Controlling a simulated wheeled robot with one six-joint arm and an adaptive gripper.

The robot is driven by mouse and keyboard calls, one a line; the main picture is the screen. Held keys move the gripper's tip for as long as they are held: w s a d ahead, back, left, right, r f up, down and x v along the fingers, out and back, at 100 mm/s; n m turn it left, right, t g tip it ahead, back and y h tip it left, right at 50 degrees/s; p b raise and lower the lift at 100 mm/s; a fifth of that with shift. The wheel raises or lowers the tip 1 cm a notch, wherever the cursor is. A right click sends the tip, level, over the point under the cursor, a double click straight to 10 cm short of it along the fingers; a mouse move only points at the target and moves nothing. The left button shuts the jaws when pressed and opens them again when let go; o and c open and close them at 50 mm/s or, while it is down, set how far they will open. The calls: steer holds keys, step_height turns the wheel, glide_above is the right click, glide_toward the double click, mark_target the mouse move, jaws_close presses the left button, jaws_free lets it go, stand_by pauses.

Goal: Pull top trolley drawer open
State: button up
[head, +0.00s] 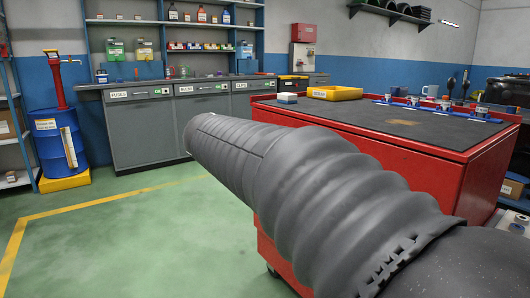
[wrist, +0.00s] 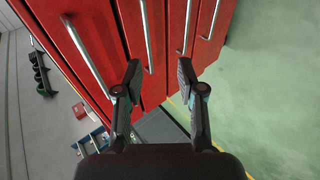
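The red trolley (head: 440,142) stands at the right in the head view, and my dark arm covers much of its near side. In the wrist view the trolley appears turned sideways, with red drawer fronts and several bar handles. The top drawer (wrist: 82,22) appears leftmost, with its silver handle (wrist: 88,57) left of my gripper. My gripper (wrist: 160,76) is open and empty. A second handle (wrist: 147,35) ends near its left fingertip, and a third handle (wrist: 188,28) is above the right fingertip. Whether the fingers touch the trolley cannot be told.
A grey workbench (head: 145,130) runs along the back wall. A blue drum (head: 57,140) stands at the left. The green floor (head: 130,235) left of the trolley is clear.

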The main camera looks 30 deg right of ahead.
steer(key=w+d+r+g+h+b, duration=0.25)
steer(key=w+d+r+h, duration=0.35)
steer(key=w, duration=0.3)
steer(key=shift+m+t, duration=0.35)
steer(key=shift+m, duration=0.05)
steer(key=d+f, duration=0.1)
steer(key=d, duration=0.8)
steer(key=w+d+f, duration=0.1)
steer(key=d, duration=0.3)
steer(key=shift+d+f+b, duration=0.15)
steer(key=shift+f+b, duration=0.15)
steer(key=shift+b, duration=0.1)
jaws_close()
